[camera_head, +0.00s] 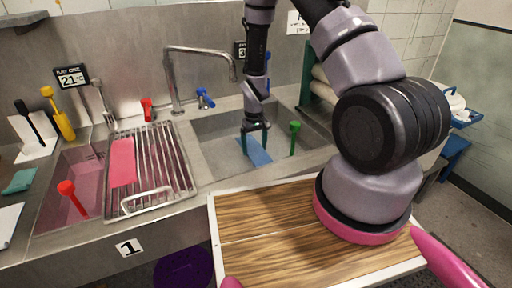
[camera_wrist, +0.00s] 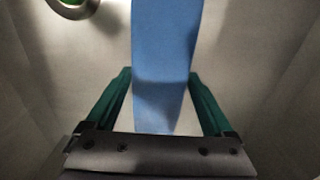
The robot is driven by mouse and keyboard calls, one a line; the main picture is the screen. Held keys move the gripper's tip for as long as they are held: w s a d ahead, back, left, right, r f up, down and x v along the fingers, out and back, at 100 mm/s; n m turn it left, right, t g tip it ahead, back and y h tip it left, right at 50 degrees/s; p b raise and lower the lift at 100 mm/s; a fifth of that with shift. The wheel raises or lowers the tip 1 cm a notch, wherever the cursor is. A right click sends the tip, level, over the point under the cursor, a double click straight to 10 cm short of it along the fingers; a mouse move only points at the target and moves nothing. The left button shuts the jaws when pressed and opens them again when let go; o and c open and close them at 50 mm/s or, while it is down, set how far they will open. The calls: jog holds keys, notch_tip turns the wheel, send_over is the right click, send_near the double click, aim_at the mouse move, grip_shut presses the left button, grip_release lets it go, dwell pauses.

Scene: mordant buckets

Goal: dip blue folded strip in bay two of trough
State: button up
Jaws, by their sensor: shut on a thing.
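The blue folded strip (camera_head: 257,152) hangs from my gripper (camera_head: 255,131) inside the grey right-hand basin of the trough (camera_head: 214,152). The gripper points down with its green fingers shut on the strip. In the wrist view the blue strip (camera_wrist: 165,60) runs up between the two fingers (camera_wrist: 166,105), with the pale basin behind it. I cannot tell how much of the strip is under liquid or touches the basin floor. The display behind this basin (camera_head: 240,49) is partly hidden by my arm.
A wire rack (camera_head: 165,165) with a pink strip (camera_head: 122,162) lies over the left basin, marked bay one. A faucet (camera_head: 171,80) stands behind. Red, blue and green (camera_head: 295,128) handles stick up around the basins. A round drain fitting (camera_wrist: 74,6) shows in the wrist view.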

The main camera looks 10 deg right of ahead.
jog(key=shift+w+a, duration=0.2)
jog(key=shift+a, duration=0.1)
jog(key=shift+r, duration=0.15)
notch_tip(320, 180, up, 4)
jog(key=shift+w+r, duration=0.1)
notch_tip(320, 180, up, 7)
dwell(0.6)
jog(key=shift+r, duration=0.1)
dwell(2.9)
notch_tip(320, 180, up, 5)
send_over(252, 149)
jog(key=shift+d, duration=0.1)
dwell(0.3)
